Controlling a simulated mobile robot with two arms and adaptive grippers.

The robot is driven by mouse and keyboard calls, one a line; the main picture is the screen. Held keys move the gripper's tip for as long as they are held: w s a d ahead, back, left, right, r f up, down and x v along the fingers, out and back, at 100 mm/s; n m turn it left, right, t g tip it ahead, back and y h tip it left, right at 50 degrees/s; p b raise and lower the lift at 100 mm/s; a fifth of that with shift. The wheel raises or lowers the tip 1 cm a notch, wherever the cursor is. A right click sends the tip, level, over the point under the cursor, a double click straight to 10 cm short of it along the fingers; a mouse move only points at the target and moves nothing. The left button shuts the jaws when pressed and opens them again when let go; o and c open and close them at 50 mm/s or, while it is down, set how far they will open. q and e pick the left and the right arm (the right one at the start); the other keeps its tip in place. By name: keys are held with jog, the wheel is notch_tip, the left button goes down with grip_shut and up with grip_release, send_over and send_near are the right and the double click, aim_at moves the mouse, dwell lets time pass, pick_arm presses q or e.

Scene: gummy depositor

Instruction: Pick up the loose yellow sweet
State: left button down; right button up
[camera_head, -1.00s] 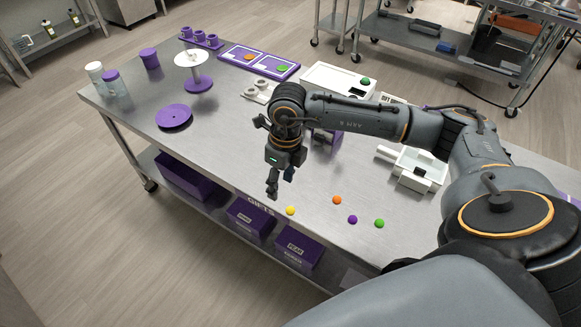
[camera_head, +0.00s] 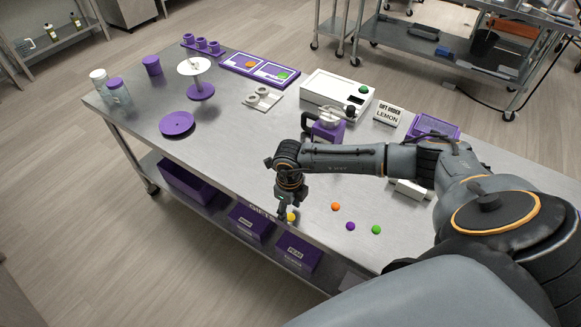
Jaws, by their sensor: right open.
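The loose yellow sweet (camera_head: 291,217) lies near the front edge of the steel table (camera_head: 215,165). My right gripper (camera_head: 286,214) points down right at it, with the fingers around or just beside the sweet. The gripper partly hides the sweet, and I cannot tell whether a finger touches it. The jaws are open. My left gripper does not show.
An orange sweet (camera_head: 335,206), a purple sweet (camera_head: 350,226) and a green sweet (camera_head: 376,229) lie to the right. Behind my arm stand a purple-based device (camera_head: 328,130), a white box (camera_head: 337,92) and a "LEMON" gift order sign (camera_head: 388,114). A purple disc (camera_head: 177,123) lies left.

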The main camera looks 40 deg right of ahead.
jog(key=shift+f, duration=0.75)
jog(key=c, duration=0.8)
jog(key=shift+r, duration=0.1)
jog(key=shift+c, duration=0.3)
jog(key=shift+r+b, duration=0.35)
grip_shut()
jog(key=r, duration=0.1)
jog(key=r+b, duration=0.1)
jog(key=shift+s+a+r, duration=0.15)
jog(key=shift+s+r, duration=0.05)
jog(key=shift+r, duration=0.15)
jog(key=s+a+r+b, duration=0.4)
jog(key=s+a+r, duration=0.2)
jog(key=s+r, duration=0.3)
jog(key=shift+s+r+b, duration=0.25)
jog(key=shift+s+b, duration=0.05)
jog(key=shift+s, duration=1.35)
